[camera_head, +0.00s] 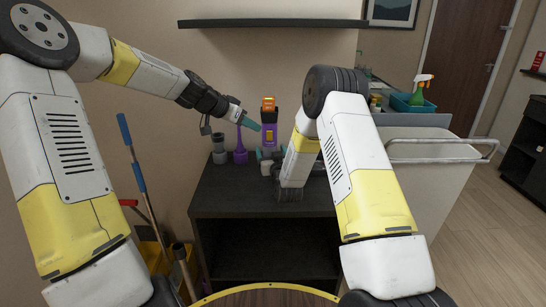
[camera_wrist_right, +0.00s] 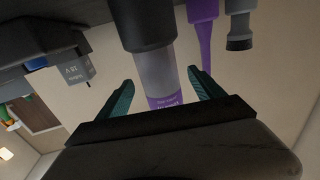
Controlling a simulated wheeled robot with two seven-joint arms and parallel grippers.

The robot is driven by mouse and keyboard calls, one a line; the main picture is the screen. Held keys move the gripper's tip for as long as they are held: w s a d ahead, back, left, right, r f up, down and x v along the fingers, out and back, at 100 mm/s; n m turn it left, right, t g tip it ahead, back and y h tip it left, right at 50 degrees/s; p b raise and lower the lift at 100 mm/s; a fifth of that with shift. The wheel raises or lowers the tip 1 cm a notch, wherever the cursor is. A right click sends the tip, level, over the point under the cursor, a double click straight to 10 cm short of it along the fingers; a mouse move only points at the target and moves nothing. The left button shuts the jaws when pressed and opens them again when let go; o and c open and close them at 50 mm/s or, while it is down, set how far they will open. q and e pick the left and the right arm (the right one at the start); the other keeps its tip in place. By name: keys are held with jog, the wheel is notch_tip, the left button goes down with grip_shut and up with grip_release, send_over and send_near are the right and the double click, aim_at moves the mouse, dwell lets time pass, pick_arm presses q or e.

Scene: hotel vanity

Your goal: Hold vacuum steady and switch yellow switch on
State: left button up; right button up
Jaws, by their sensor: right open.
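The vacuum (camera_head: 269,137) stands upright on the dark cabinet, purple with an orange top. My right forearm hides part of its lower body. In the right wrist view its grey and purple body (camera_wrist_right: 155,75) shows between the teal fingers of my right gripper (camera_wrist_right: 160,80). That gripper is open, one finger on each side of the body, with gaps visible. My left gripper (camera_head: 250,124) is just left of the vacuum's upper body, its teal fingertips pointing at it. I cannot tell whether its fingers are apart. The yellow switch is too small to make out clearly.
A purple nozzle (camera_head: 240,153) and a grey attachment (camera_head: 219,150) stand left of the vacuum on the cabinet (camera_head: 215,198). A dark shelf (camera_head: 270,23) hangs above. A cart with a green spray bottle (camera_head: 417,96) stands at right; mop handles (camera_head: 140,178) lean at left.

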aim_at(269, 147)
jog(key=shift+w+a, duration=0.15)
jog(key=shift+w, duration=0.6)
jog(key=shift+w+a, duration=0.15)
jog(key=shift+w, duration=0.6)
jog(key=shift+c, duration=0.3)
grip_shut()
pick_arm(q)
jog(key=shift+s+d+r+m, duration=0.15)
jog(key=shift+s+d+m, duration=0.05)
jog(key=shift+m, duration=0.1)
jog(key=c, duration=0.5)
jog(key=s+r+m, duration=0.1)
jog(key=m, duration=0.1)
jog(key=s+d+m+y, duration=0.1)
jog(key=s+m, duration=0.1)
jog(key=s+r+m+g+y, duration=0.1)
jog(key=m, duration=0.1)
jog(key=shift+s+d+r, duration=0.25)
jog(key=shift+s+r, duration=0.05)
jog(key=shift+s, duration=0.1)
grip_shut()
jog(key=shift+s+r+m, duration=0.1)
jog(key=shift+s+m, duration=0.2)
jog(key=shift+m, duration=0.2)
